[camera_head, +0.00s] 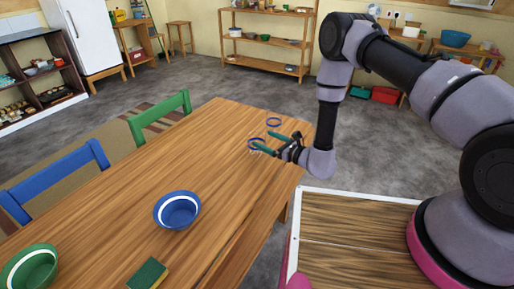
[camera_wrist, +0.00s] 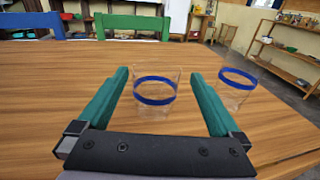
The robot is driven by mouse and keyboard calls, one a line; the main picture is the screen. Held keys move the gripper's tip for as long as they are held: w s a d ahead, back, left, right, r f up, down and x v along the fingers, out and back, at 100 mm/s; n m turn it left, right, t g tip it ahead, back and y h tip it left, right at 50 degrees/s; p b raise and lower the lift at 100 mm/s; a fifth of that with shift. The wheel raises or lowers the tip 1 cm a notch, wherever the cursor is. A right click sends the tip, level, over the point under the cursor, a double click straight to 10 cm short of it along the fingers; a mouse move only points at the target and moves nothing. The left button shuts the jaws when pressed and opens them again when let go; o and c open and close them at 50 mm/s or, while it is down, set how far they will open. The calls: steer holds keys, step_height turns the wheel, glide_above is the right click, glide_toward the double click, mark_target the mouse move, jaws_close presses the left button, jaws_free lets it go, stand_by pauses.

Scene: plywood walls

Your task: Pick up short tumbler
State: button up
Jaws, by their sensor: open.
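Two clear glass tumblers with blue bands stand upright on the wooden table (camera_head: 120,180). In the wrist view one tumbler (camera_wrist: 155,92) is ahead, between the lines of my fingers, and the other tumbler (camera_wrist: 237,80) is just outside the right finger. In the head view the near tumbler (camera_head: 255,145) is at the fingertips, partly covered, and the far tumbler (camera_head: 274,122) is beyond them. I cannot tell which is shorter. My gripper (camera_head: 262,140) is open, its green fingers low over the table; it also shows in the wrist view (camera_wrist: 160,74). It holds nothing.
A blue bowl (camera_head: 178,212), a green bowl (camera_head: 28,268) and a green-topped sponge (camera_head: 148,274) are on the table toward the front. Green (camera_head: 160,118) and blue (camera_head: 55,182) chairs stand along its far side. The tabletop between the bowls and tumblers is clear.

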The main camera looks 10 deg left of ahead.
mark_target(250, 134)
steer(key=x, duration=0.5)
steer(key=shift+s+a+f, duration=0.1)
steer(key=shift+s+f, duration=0.1)
steer(key=shift+f, duration=0.05)
steer(key=c, duration=1.1)
